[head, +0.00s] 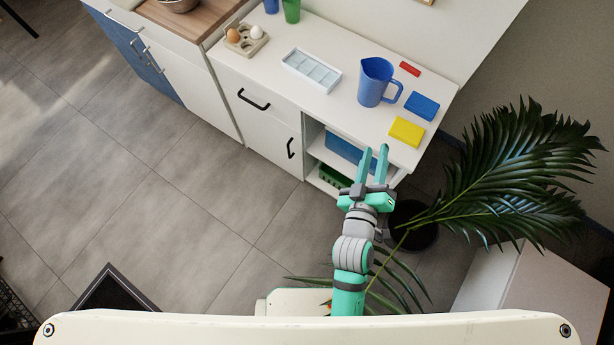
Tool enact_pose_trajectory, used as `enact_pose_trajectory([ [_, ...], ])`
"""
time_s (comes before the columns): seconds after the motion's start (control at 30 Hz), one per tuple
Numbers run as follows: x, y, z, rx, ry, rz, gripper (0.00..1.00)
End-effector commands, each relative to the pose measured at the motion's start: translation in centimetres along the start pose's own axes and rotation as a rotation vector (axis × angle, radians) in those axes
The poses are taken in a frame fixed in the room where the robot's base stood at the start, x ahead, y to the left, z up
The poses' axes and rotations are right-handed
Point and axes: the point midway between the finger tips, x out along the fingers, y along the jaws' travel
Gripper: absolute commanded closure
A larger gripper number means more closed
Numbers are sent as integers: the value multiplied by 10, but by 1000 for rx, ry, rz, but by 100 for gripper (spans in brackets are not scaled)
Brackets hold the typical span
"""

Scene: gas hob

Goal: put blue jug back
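The blue jug (373,81) stands upright on the white counter (345,118), with its handle toward the right. My gripper (373,164) is in front of the counter's front edge, nearer to me than the jug and apart from it. Its two teal fingers are spread with a gap between them, and nothing shows between them. In this view the fingers overlap the open shelf unit below the counter.
A white tray (311,71) and an egg holder (246,40) are further left. Open shelves hold a blue box (345,150). A plant (510,175) stands right of my arm.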

Motion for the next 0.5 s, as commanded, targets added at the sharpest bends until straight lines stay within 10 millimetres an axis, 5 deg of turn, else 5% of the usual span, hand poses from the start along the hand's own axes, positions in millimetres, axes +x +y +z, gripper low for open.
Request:
enact_pose_trajectory([
  [0.2,-81,-58,2,167,36,-154,72],
  [0.5,-194,-100,-14,482,23,-290,72],
])
